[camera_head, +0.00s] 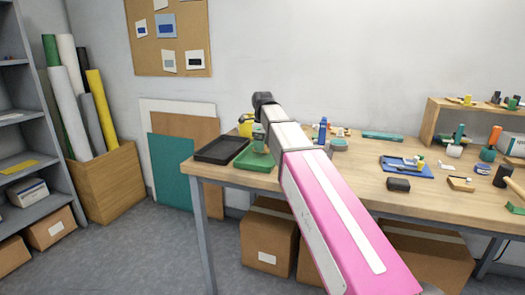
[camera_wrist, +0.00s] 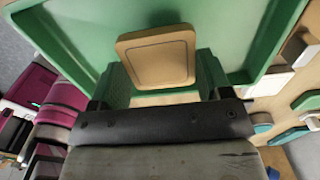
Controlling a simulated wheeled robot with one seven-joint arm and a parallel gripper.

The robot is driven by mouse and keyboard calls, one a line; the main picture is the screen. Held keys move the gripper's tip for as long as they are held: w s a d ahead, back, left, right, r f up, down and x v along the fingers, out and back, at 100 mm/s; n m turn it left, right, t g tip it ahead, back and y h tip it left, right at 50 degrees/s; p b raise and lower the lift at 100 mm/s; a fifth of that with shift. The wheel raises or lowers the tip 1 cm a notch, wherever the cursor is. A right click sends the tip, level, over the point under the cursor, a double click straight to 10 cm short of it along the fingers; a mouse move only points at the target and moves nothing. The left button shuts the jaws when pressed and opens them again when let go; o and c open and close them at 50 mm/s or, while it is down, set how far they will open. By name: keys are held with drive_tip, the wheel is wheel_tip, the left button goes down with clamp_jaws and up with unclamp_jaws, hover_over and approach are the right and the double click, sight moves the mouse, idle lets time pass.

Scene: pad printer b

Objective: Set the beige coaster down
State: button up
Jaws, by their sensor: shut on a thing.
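The beige coaster (camera_wrist: 157,60) is a rounded square with a thin dark line near its edge. In the wrist view it is between the two green fingers of my gripper (camera_wrist: 161,78), which is shut on it. It appears over the green tray (camera_wrist: 72,45), inside its rim. In the head view my gripper (camera_head: 258,138) hangs down over the green tray (camera_head: 243,163) at the left end of the table. I cannot make out the coaster clearly there, nor tell whether it touches the tray floor.
A black tray (camera_head: 221,149) stands just left of the green tray on the wooden table (camera_head: 345,178). A yellow object (camera_head: 246,126) is behind the gripper. A blue tray (camera_head: 407,168), a dark block (camera_head: 398,184) and a wooden shelf (camera_head: 440,113) are farther right.

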drive_tip(key=shift+f, duration=1.35)
drive_tip(key=shift+f, duration=0.15)
drive_tip(key=o, duration=0.8)
wheel_tip(320, 180, up, 11)
drive_tip(key=shift+r, duration=0.65)
